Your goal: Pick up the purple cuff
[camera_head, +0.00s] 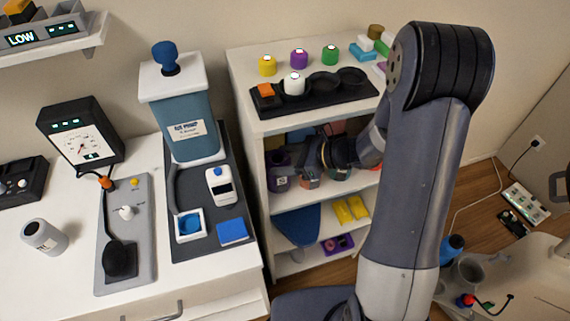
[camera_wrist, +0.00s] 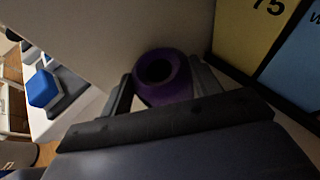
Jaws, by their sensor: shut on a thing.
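The purple cuff (camera_wrist: 172,94) shows in the wrist view as a short round piece with a dark hole in its top. My gripper (camera_wrist: 163,86) is shut on it, one dark finger on each side. In the head view my gripper (camera_head: 298,158) reaches into the upper bay of the white shelf unit from the right. A purple cuff-like piece (camera_head: 279,160) shows at its tip, at the left side of the bay. My wrist hides part of the bay. I cannot tell whether the cuff touches the shelf.
Several other coloured pieces stand in the same bay, partly behind my wrist. A black tray (camera_head: 310,91) and small coloured jars are on the unit's top. A blue pump bottle (camera_head: 185,110) stands on the left counter. Yellow and blue panels (camera_wrist: 250,35) are close at right in the wrist view.

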